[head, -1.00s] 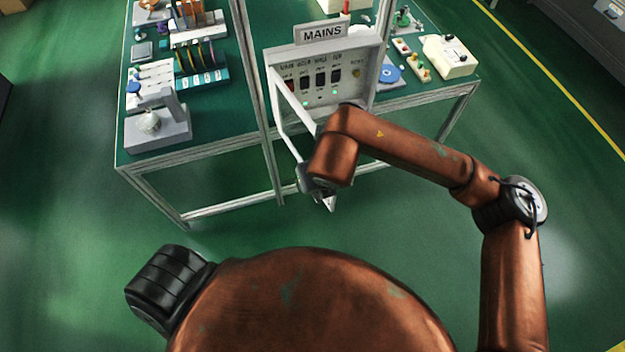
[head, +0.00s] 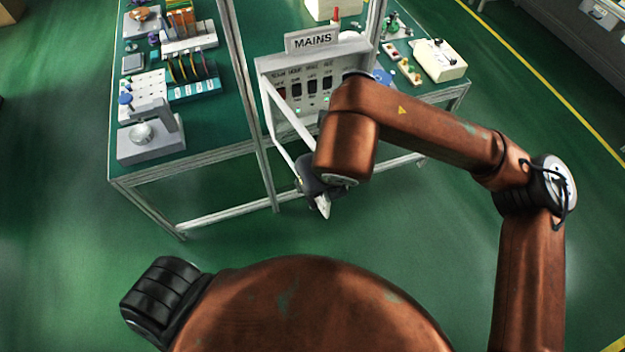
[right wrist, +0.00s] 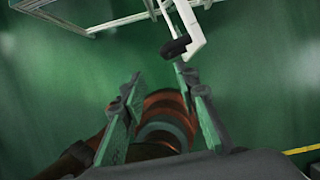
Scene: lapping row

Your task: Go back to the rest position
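My right gripper (right wrist: 158,72) is open and empty in the right wrist view, its two fingers apart over green floor. In the head view its wrist hangs in front of the white MAINS panel (head: 270,68), and my arm hides part of the panel's right and lower side. The panel has a row of dark switches (head: 296,88). My left gripper is out of view.
The floor in front is clear.

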